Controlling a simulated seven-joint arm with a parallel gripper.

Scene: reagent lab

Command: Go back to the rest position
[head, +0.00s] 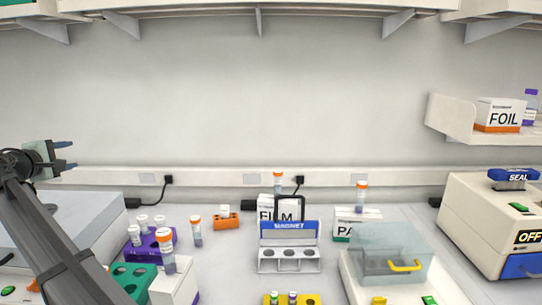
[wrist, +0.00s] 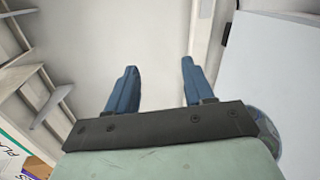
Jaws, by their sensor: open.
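My gripper (head: 66,154) is at the left of the head view, raised above the bench and level with the upper edge of the wall rail. Its two blue fingers point right and stand apart with nothing between them. In the wrist view my gripper (wrist: 154,88) also shows open and empty, with bare wall and rail beyond the fingertips. It touches nothing that I can see.
Below stand a purple rack (head: 148,246), a green rack (head: 134,274) and several orange-capped tubes. A magnet stand (head: 289,262) is in the middle. A clear-lidded box (head: 390,250) and a sealer (head: 490,225) stand right. The air before the wall is free.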

